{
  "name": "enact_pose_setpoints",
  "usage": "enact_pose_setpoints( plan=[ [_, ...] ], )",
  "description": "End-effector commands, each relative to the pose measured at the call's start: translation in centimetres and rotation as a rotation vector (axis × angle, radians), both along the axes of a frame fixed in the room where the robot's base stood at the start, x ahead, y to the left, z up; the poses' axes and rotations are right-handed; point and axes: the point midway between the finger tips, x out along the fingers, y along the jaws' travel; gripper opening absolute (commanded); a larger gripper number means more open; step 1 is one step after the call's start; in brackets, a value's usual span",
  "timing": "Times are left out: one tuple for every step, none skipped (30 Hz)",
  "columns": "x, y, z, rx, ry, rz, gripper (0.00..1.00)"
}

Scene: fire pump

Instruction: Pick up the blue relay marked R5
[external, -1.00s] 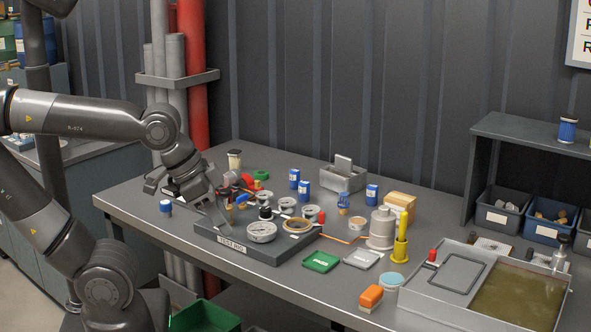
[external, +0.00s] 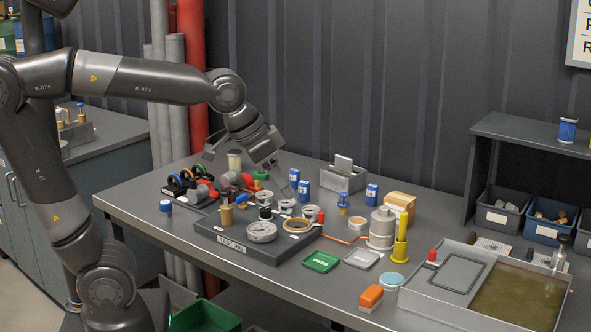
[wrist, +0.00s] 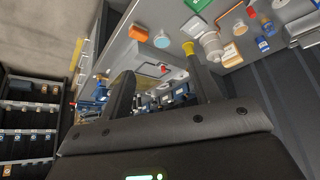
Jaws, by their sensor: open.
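Several blue relays with white labels stand upright on the workbench (external: 150,200). Two stand close together near the middle, a rear one (external: 294,179) and a front one (external: 304,191). Another relay (external: 372,195) stands to the right, and one more blue can-shaped part (external: 567,130) is on the shelf. The labels are too small to read, so I cannot tell which is R5. My gripper (external: 272,171) is open and empty above the bench, just left of the middle pair. In the wrist view its two fingers (wrist: 162,82) are spread apart, with a blue part (wrist: 263,44) at upper right.
The test rig (external: 235,246) with gauges sits in front of my gripper. A grey box (external: 342,180) stands behind the relays. A yellow post (external: 400,240), a white cylinder (external: 382,228) and a shallow tray (external: 420,285) are to the right. The back wall is close.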

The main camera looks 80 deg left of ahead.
Motion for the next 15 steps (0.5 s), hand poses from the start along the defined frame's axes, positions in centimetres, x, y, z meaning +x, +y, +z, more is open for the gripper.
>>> enact_pose_setpoints(
  plan=[
    [1.9, 1.1, 0.2, -0.001, 0.003, 0.022, 0.57],
    [2.9, 1.8, 0.4, -0.001, 0.002, 0.034, 0.57],
    [4.3, 2.7, 0.6, -0.001, 0.001, 0.048, 0.57],
    [5.3, 3.3, 0.7, -0.002, 0.001, 0.059, 0.57],
    [6.2, 4.0, 0.8, -0.002, 0.001, 0.071, 0.57],
    [7.6, 5.0, 0.8, -0.003, 0.000, 0.085, 0.57],
    [8.5, 5.8, 0.8, -0.003, 0.000, 0.096, 0.57],
    [9.5, 6.6, 0.8, -0.003, -0.001, 0.108, 0.57],
    [10.8, 7.6, 0.7, -0.003, -0.003, 0.121, 0.57],
    [11.7, 8.5, 0.6, -0.002, -0.004, 0.133, 0.57],
    [12.6, 9.4, 0.5, -0.002, -0.003, 0.143, 0.57],
    [13.9, 10.5, 0.3, -0.002, -0.003, 0.158, 0.57],
    [14.7, 11.5, 0.1, -0.002, -0.004, 0.169, 0.57],
    [15.6, 12.4, -0.2, -0.002, -0.005, 0.179, 0.57],
    [16.7, 13.7, -0.5, -0.002, -0.005, 0.195, 0.57]
  ],
)
